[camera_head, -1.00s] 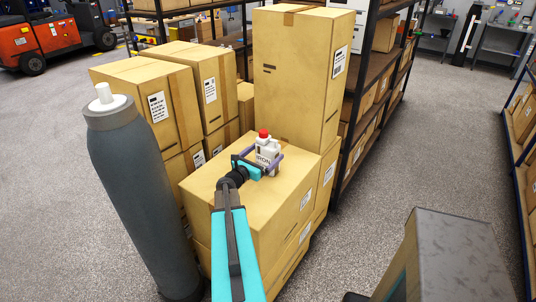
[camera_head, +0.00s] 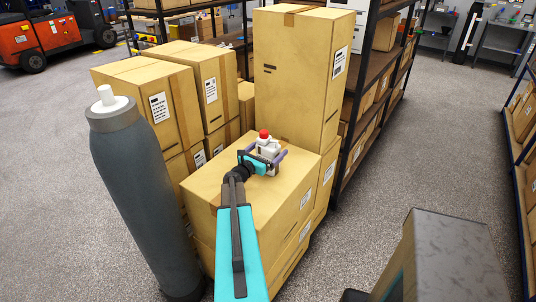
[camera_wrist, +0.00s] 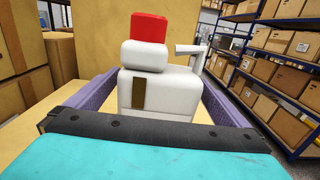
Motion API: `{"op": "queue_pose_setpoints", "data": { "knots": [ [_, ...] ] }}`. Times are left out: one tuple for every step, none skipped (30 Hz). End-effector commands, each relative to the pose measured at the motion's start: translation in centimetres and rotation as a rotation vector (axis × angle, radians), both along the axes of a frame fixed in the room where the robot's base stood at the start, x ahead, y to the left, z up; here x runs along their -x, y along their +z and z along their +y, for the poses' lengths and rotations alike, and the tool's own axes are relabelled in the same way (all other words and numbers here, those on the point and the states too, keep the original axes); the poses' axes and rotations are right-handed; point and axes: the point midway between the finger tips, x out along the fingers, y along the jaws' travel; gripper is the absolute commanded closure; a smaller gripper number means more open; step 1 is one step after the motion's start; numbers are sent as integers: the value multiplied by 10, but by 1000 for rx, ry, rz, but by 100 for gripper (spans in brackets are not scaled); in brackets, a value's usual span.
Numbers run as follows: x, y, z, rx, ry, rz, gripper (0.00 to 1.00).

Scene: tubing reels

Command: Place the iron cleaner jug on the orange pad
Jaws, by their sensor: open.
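The iron cleaner jug (camera_head: 267,150) is white with a red cap and stands upright on a cardboard box. In the wrist view the jug (camera_wrist: 160,90) fills the middle, its handle to the right and a brown patch on its front. My gripper (camera_head: 270,158) is open around the jug, with one purple finger on each side. In the wrist view a gap shows between the jug and the fingers at both sides. The lower part of the jug is hidden by my gripper. I see no orange pad in these views.
The box (camera_head: 222,180) under the jug has a flat top with bare room at its left. A tall carton (camera_head: 295,75) stands right behind. A grey cylinder (camera_head: 140,190) with a white top stands at the left. Shelving (camera_head: 375,75) runs along the right.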

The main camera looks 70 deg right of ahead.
Motion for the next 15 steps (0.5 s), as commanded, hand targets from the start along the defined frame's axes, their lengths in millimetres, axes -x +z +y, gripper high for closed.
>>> {"op": "queue_pose_setpoints", "data": {
  "knots": [
    [0,3,-6,0,-1,0,0],
    [0,3,-9,0,-1,0,0],
    [0,3,-12,0,-1,0,0],
    [1,3,-15,0,-2,0,0],
    [3,2,-18,1,-2,0,0],
    [4,2,-21,1,-2,0,0],
    [4,2,-23,1,-2,0,0],
    [5,2,-25,0,-1,0,0],
    [5,2,-27,0,-1,0,0],
    [6,1,-29,0,-1,0,0],
    [7,1,-30,0,-1,0,0],
    [7,1,-31,0,-1,0,0],
    [7,1,-31,0,-1,0,0],
    [7,1,-31,0,-1,0,0],
    [8,0,-31,0,-1,0,0]
  ]
}}
